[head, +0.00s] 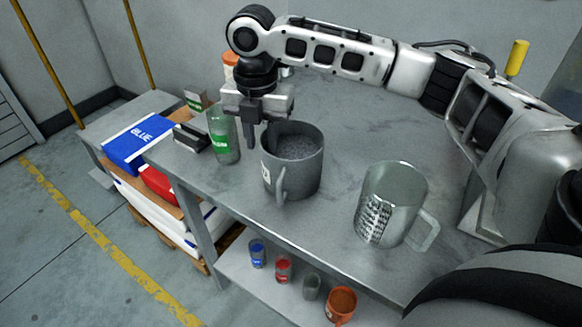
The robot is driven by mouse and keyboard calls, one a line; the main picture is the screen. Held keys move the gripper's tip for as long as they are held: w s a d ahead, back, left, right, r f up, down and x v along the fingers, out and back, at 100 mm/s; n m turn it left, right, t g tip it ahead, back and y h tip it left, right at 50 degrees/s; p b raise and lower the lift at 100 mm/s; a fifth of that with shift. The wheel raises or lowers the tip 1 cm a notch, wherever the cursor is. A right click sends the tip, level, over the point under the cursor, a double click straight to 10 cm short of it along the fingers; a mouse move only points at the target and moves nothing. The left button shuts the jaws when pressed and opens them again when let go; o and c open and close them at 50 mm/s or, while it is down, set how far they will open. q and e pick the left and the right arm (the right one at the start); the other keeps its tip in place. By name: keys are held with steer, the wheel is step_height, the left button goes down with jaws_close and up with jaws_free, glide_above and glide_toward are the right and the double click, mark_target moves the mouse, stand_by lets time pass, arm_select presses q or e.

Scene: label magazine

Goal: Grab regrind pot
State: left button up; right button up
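A dark grey pot (302,178) full of grey granules, which looks like the regrind pot, stands upright on the grey table. Its handle points towards the table's front edge, and a white label shows on its left side. My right gripper (256,136) points down at the pot's back left rim, between the pot and a green-labelled bottle. Its fingers overlap in this view, so I cannot tell how far apart they are or whether they touch the rim. The pot stands on the table. My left gripper is not in view.
A clear measuring jug (392,205) stands right of the pot. The green-labelled bottle (223,135) and a dark box (190,138) stand to the left, an orange-topped container (230,68) behind. Small coloured containers, including an orange one (341,303), sit on the lower shelf. The table behind the jug is clear.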

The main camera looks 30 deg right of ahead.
mark_target(263, 155)
steer(key=f, duration=0.5)
steer(key=shift+w+d+f, duration=0.1)
steer(key=shift+w+d, duration=0.05)
steer(key=shift+w, duration=0.05)
jaws_close()
stand_by(1.2)
